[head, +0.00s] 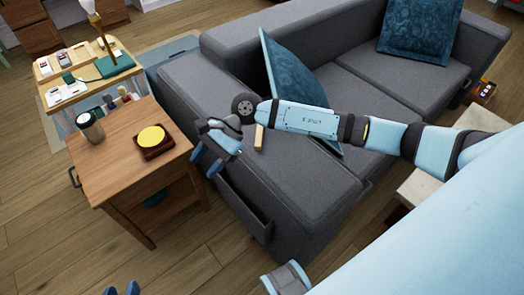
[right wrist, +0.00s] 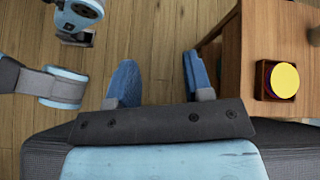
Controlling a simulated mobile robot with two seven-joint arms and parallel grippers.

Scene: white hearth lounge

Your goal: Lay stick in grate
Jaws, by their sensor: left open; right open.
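A short tan wooden piece (head: 259,137), possibly the stick, shows on the grey sofa's near armrest, right beside my right forearm; the arm may hide part of it. My right gripper (head: 205,161) is open over the outer side of that armrest, to the left of the tan piece. In the right wrist view its two blue fingers stand apart (right wrist: 160,78) with only floor seen between them. My left gripper (head: 122,290) is open at the bottom left edge of the head view, mostly cut off. No grate is in view.
A wooden side table (head: 110,178) stands left of the sofa (head: 300,195), bearing a jar (head: 90,127) and a brown box with a yellow top (head: 152,138). A cluttered stand (head: 50,103) is behind it. Teal cushions (head: 296,72) lie on the sofa.

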